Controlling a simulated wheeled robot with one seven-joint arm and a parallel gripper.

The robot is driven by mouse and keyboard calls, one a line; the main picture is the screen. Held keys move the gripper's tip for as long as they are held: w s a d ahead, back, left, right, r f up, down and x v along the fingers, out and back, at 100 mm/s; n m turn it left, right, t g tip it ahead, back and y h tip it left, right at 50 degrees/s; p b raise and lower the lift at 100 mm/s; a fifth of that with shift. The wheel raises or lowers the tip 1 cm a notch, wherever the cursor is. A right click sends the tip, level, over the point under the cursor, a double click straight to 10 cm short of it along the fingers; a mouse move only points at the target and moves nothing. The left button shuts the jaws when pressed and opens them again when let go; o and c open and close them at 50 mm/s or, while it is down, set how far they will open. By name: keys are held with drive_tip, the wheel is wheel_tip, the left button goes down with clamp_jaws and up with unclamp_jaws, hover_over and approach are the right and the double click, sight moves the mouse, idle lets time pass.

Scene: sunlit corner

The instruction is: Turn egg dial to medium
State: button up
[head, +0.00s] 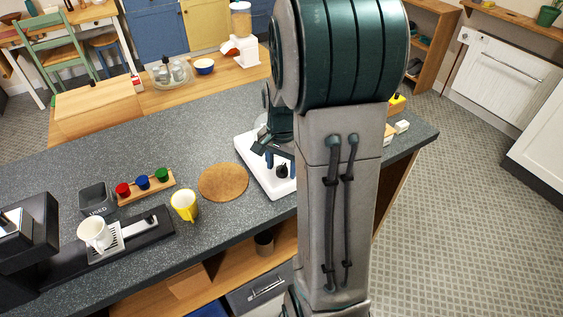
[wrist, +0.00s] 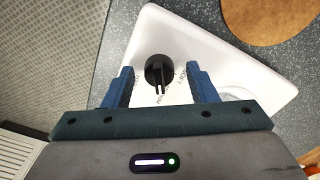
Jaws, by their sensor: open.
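The egg dial is a black round knob (wrist: 159,70) with a raised bar, on a white appliance base (wrist: 225,50) with small lettering around the knob. The lettering is too small to read surely, and so is the dial's setting. My gripper (wrist: 160,80) is open, its two blue fingers on either side of the knob with gaps to both. In the head view the knob (head: 282,171) shows on the white base (head: 248,150), close to my gripper (head: 275,158). My arm hides the right part of the base.
A round cork mat (head: 223,182) lies left of the base on the dark counter (head: 110,155). A yellow mug (head: 184,206), a wooden rack (head: 147,189) with coloured pieces, and a coffee machine (head: 25,245) with a white cup (head: 95,234) stand further left.

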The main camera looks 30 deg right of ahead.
sight(281, 166)
wheel_tip(281, 166, up, 14)
idle(0.5)
drive_tip(key=shift+f, duration=0.1)
